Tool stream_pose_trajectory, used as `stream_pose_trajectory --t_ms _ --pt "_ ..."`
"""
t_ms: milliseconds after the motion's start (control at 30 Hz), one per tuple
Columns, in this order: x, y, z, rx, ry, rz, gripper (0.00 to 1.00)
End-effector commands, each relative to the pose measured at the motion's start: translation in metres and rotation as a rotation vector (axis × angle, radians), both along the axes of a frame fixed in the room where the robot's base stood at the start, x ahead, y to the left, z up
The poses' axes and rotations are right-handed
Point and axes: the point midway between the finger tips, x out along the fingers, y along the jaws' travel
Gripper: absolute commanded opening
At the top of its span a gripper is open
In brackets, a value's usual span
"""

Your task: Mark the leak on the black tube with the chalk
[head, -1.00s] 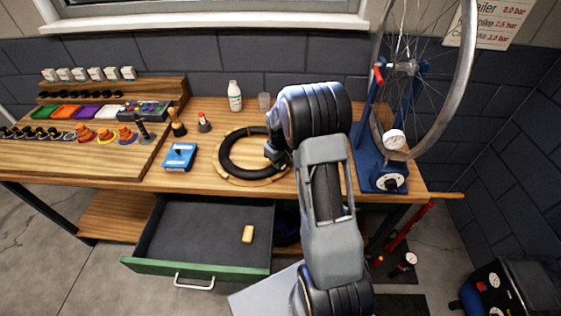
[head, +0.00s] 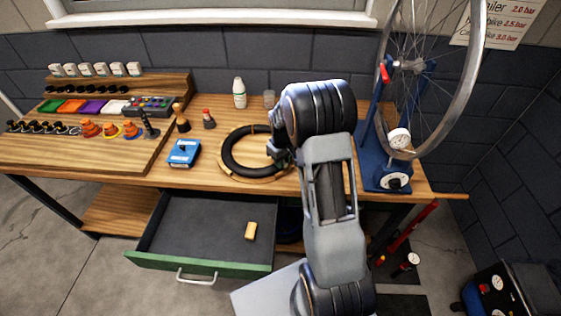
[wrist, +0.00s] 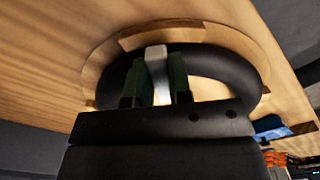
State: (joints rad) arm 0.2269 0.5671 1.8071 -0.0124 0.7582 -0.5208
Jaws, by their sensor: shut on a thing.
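The black tube (head: 233,160) lies as a ring on a round wooden board (head: 237,178) on the bench; the tube also shows in the wrist view (wrist: 225,66). My gripper (head: 279,158) is over the right side of the tube in the head view, partly hidden by my arm. In the wrist view my gripper (wrist: 156,82) is shut on a pale stick, the chalk (wrist: 156,60), held between its two dark green fingers. The chalk's tip appears over the tube; whether it touches cannot be told. No leak or mark can be made out.
A blue box (head: 184,153) and small bottles stand left of the tube. A white bottle (head: 239,93) and a glass stand behind it. A wheel in a blue stand (head: 372,165) is at the right. An open drawer (head: 205,235) holds a yellow block (head: 250,231).

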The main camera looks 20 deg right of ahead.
Motion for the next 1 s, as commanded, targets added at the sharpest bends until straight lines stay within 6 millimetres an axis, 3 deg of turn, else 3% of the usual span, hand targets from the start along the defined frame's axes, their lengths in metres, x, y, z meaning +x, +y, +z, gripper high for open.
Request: stream_pose_trajectory --t_ms 533,1000 --pt "0.001 -0.002 0.001 0.000 -0.002 0.002 0.00" --pt "-0.003 0.014 0.000 0.000 -0.003 0.003 0.00"
